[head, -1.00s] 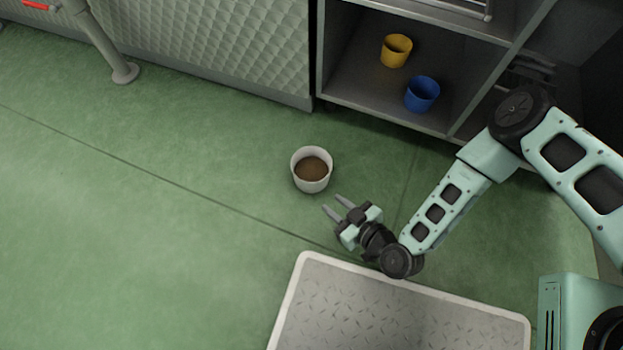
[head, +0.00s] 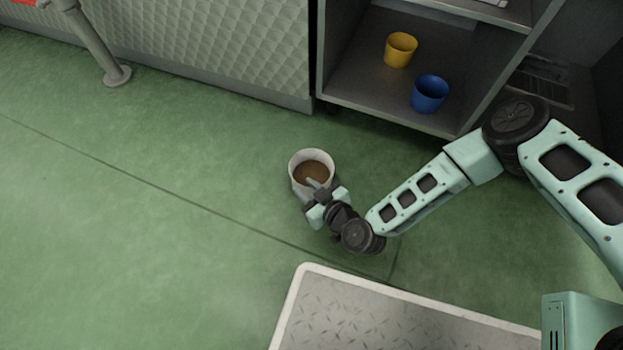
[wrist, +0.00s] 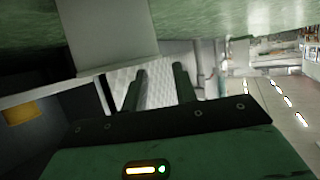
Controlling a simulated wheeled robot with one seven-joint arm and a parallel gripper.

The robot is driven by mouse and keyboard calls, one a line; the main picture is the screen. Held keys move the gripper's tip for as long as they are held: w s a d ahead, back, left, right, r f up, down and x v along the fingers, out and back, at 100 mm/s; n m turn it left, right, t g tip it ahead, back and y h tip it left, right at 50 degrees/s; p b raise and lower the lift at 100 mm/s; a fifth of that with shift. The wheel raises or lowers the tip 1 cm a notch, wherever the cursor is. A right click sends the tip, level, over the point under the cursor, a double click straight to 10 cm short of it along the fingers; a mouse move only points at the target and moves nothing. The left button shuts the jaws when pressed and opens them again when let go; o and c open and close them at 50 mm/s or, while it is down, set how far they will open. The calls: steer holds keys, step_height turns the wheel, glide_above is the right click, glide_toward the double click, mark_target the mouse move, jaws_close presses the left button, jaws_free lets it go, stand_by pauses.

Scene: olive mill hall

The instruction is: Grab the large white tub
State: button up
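The large white tub (head: 297,184) stands upright on the green floor with brown contents inside. It shows upside down in the wrist view (wrist: 105,32), where the floor is at the top. My gripper (head: 308,189) is at the tub's near side. In the head view one finger overlaps the opening and the other lies by the outer wall. In the wrist view my gripper (wrist: 160,70) has two fingers apart with nothing seen between them, beside the tub's rim. Whether a finger is inside the tub is unclear.
A yellow cup (head: 400,50) and a blue cup (head: 429,94) stand on the low shelf (head: 365,92) behind the tub. A pale-rimmed metal plate (head: 350,315) lies at the front. A post (head: 92,45) stands at the back left. The floor on the left is clear.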

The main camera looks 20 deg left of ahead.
steer(key=shift+b+x, duration=1.65)
steer(key=shift+x, duration=0.65)
steer(key=shift+d+f, duration=0.15)
jaws_close()
steer(key=shift+d+f, duration=0.15)
steer(key=shift+f, duration=0.1)
